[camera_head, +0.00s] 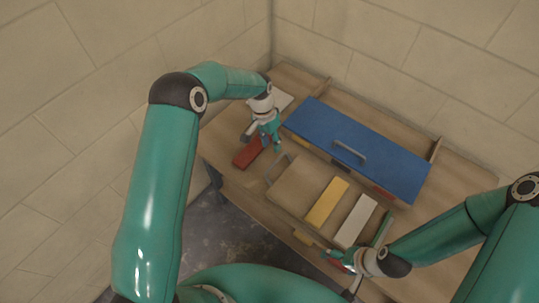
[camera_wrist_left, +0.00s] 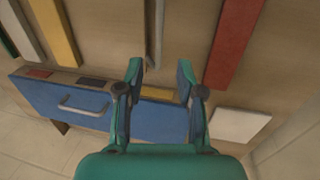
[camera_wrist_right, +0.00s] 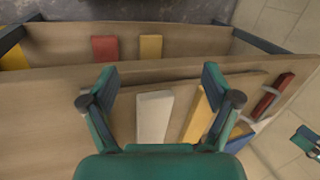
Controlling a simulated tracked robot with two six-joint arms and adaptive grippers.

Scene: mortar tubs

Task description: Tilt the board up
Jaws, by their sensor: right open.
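A blue board (camera_head: 355,140) with a grey bar handle (camera_head: 349,151) lies at the back of the bench. It also shows in the left wrist view (camera_wrist_left: 60,110). A wooden board (camera_head: 300,185) with a yellow strip (camera_head: 326,202) and a white strip (camera_head: 356,220) lies in front of it. My left gripper (camera_head: 272,146) is open and empty, left of the blue board, near a red bar (camera_head: 247,153). Contact is unclear.
A white tile (camera_wrist_left: 238,125) lies beside the red bar. A metal loop (camera_head: 277,168) stands at the wooden board's left end. Red (camera_wrist_right: 105,48) and yellow (camera_wrist_right: 150,46) blocks show below the board edge. Walls close in the left and back. Bare bench (camera_head: 466,198) shows at right.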

